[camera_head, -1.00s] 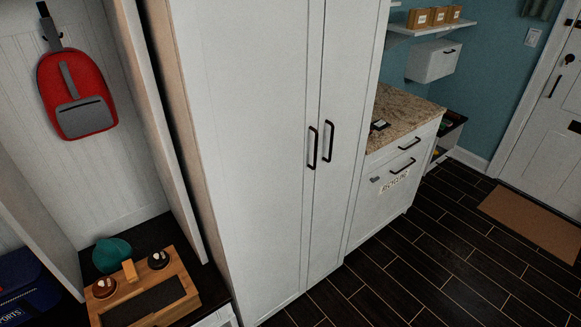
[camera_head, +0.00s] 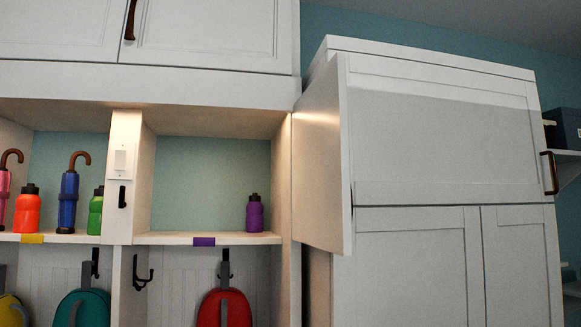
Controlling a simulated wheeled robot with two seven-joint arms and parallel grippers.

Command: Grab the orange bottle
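The orange bottle (camera_head: 27,213) has a black cap and stands upright on the left cubby shelf (camera_head: 60,238), near the left edge of the view. A pink umbrella (camera_head: 5,190) with a brown hooked handle stands just left of it. A blue umbrella (camera_head: 68,200) with a brown hooked handle stands to its right, then a green bottle (camera_head: 96,212) against the divider. Neither of my grippers shows in the head view.
A purple bottle (camera_head: 254,214) stands on the right cubby shelf (camera_head: 160,238). Red (camera_head: 225,308) and teal (camera_head: 82,308) backpacks hang below. A white cabinet (camera_head: 410,260) stands at right; a panel edge juts toward me beside the cubby. Closed cupboards (camera_head: 210,40) are above.

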